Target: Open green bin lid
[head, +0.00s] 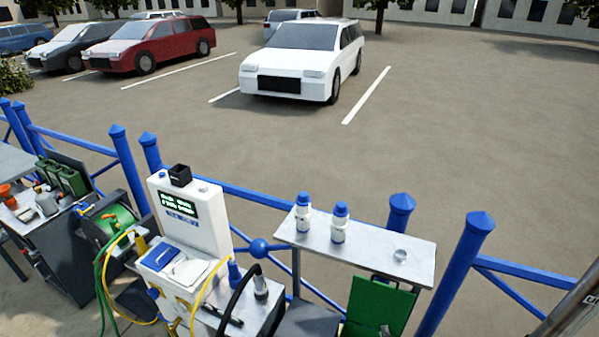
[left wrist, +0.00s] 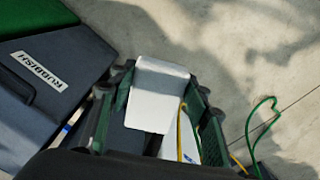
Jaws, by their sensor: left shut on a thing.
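A green panel (head: 380,305), which looks like the raised green bin lid, stands upright below the grey shelf in the head view. A small grey piece shows at its lower edge; I cannot tell what it is. In the left wrist view, a green surface (left wrist: 35,16) lies at the upper left beside a dark grey lid labelled RUBBISH (left wrist: 48,82). My left gripper (left wrist: 158,95) is shut on a flat white thing (left wrist: 155,90) that shows between its fingers. My right gripper's fingers cannot be made out; a grey link, probably mine, enters at the lower right of the head view.
A grey shelf (head: 350,250) bears two white bottles with blue caps and a small clear cup. A white instrument (head: 190,215) with yellow hoses stands left of it. Blue railings (head: 265,202) run behind. A green hose lies on open paving in the wrist view.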

